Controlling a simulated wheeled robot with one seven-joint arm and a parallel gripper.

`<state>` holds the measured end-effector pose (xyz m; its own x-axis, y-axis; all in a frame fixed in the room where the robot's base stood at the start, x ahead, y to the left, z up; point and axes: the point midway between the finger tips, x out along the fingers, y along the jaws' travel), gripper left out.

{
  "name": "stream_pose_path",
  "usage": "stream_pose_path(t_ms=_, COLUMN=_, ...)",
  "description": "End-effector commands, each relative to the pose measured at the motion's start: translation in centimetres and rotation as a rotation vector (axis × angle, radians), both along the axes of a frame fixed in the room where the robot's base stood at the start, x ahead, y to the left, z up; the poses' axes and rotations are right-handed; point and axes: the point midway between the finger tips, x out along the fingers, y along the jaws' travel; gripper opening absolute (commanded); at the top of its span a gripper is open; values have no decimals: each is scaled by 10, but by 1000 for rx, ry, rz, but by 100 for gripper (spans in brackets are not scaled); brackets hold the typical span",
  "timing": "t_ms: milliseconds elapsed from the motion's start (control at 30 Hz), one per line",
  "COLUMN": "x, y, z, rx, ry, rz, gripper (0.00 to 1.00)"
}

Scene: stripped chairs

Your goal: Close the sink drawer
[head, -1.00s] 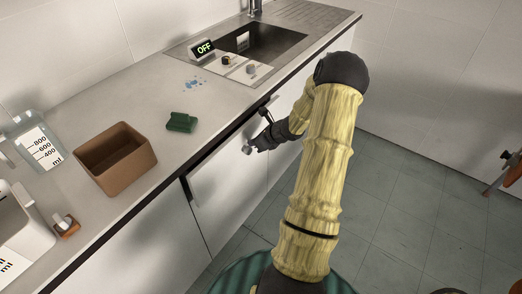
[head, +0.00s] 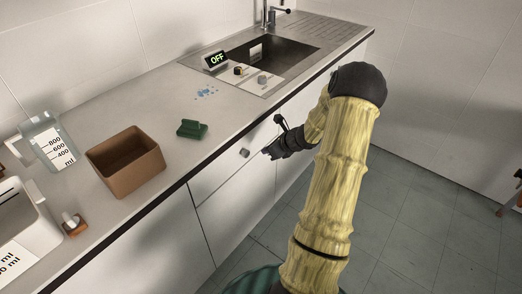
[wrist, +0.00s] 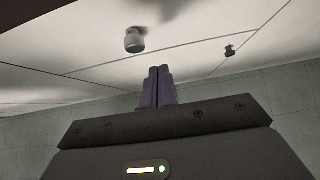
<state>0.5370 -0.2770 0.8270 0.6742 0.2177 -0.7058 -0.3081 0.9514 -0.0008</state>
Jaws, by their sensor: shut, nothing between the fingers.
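The white sink drawer (head: 222,172) is under the counter edge, left of the sink, with a small grey knob (head: 244,153) on its front. Its front looks flush with the cabinet face, with no clear gap at its left end. My gripper (head: 267,154) is just right of the knob, in front of the cabinet, its fingers shut and empty. In the wrist view the closed purple fingers (wrist: 157,88) point at the white fronts, with a larger knob (wrist: 134,40) to their upper left. I cannot tell whether the fingertips touch the front.
The counter holds a sink (head: 272,57), an "OFF" display (head: 215,60), a green sponge-like block (head: 192,129), a brown box (head: 126,163) and a measuring jug (head: 48,142). A second small knob (wrist: 229,50) shows in the wrist view.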

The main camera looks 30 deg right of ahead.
Motion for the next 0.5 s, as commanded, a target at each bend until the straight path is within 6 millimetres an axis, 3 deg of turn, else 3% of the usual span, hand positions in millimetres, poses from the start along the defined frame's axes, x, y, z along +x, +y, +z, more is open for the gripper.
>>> stream_pose_path(t_ms=300, x=-39, y=-12, z=43, rx=-1, ry=0, rz=3, gripper=0)
stream_pose_path(t_ms=500, x=-48, y=-14, z=51, rx=1, ry=1, rz=3, gripper=0)
